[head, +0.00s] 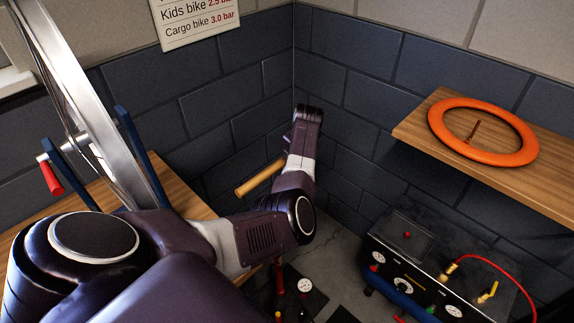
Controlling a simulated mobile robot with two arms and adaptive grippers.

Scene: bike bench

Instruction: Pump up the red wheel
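A silver wheel (112,178) stands upright between blue stand posts (140,158) at the left. I see no wheel with a red rim; a red grip (50,178) sticks out at its axle. A red floor pump (279,278) stands on the floor, low in the middle, with a round white gauge (305,285). A wooden handle (258,179) shows above it; my arm hides its right end. My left arm crosses in front, and its far end is beside the handle. Its fingers are not clearly seen, so I cannot tell whether they hold it. My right gripper is out of view.
A wooden bench (185,203) is behind my arm. A black compressor unit (405,283) with dials and a red hose (500,270) stands at lower right. Above it, an orange ring (437,127) lies on a wooden shelf (412,131). A pressure sign (197,24) hangs on the wall.

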